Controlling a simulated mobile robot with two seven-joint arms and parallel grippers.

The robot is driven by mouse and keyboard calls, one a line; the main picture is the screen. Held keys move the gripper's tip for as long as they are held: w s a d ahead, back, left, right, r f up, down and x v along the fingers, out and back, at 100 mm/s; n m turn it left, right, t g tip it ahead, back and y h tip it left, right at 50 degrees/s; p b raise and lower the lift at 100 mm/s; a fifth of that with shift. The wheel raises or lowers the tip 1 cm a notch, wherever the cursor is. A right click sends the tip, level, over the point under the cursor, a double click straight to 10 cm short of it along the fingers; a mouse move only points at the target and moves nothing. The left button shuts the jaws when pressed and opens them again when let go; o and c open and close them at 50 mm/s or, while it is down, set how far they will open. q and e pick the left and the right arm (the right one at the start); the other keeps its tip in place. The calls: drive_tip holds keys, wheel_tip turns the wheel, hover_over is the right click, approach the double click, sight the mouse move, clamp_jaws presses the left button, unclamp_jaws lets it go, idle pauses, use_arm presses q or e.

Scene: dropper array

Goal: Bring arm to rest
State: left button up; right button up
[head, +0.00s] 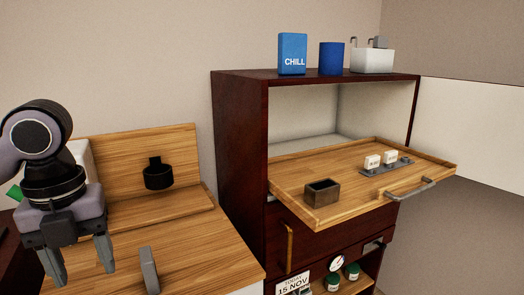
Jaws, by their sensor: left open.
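My left gripper (82,266) hangs in the left part of the head view with its fingers pointing down. Its two fingers are apart, with nothing seen between them. It is in front of the wooden counter (190,240), left of the cabinet (240,150). My left arm comes in above it from the left edge. My right gripper is not in view.
A grey upright piece (149,270) is just right of the gripper. A black ring holder (158,175) is on the wooden backboard (110,150). A pulled-out wooden tray (300,165) carries a dark open box (322,192) and white blocks (372,162). An open door (475,135) extends right.

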use_arm(q)
drive_tip(key=s+d+f+m+g+h, duration=0.25)
drive_tip(key=d+h, duration=0.25)
drive_tip(key=d, duration=0.4)
drive_tip(key=s+d+f+m+g+h, duration=0.2)
drive_tip(key=s+d+m+h, duration=0.15)
drive_tip(key=d, duration=0.45)
drive_tip(key=w+d+r+n+t+h, duration=0.15)
drive_tip(key=d+r+n+h, duration=0.25)
drive_tip(key=d+h, duration=0.55)
drive_tip(key=w+a+f+n+t+h+p, duration=0.1)
drive_tip(key=w+a+f+n+t, duration=0.2)
drive_tip(key=n+t, duration=0.45)
drive_tip(key=w+a+f+n+t+h, duration=0.1)
drive_tip(key=w+a+f+n+t, duration=0.1)
drive_tip(key=w+a+n+t, duration=0.45)
drive_tip(key=a+f+n+t+y, duration=0.3)
drive_tip(key=f+n+t+y, duration=0.4)
drive_tip(key=f+n+y, duration=0.4)
drive_tip(key=s+a+f+n+g+y, duration=0.2)
drive_tip(key=s+a+f+g+y, duration=0.1)
drive_tip(key=s+f, duration=0.4)
drive_tip(key=s+a+f+n+g+y, duration=0.2)
drive_tip(key=s+f, duration=0.5)
drive_tip(key=f, duration=0.6)
drive_tip(key=a+g+y, duration=0.1)
drive_tip(key=a+g, duration=0.1)
drive_tip(key=shift+f+g+y, duration=0.25)
drive_tip(key=shift+g+y, duration=0.05)
drive_tip(key=shift+y, duration=0.1)
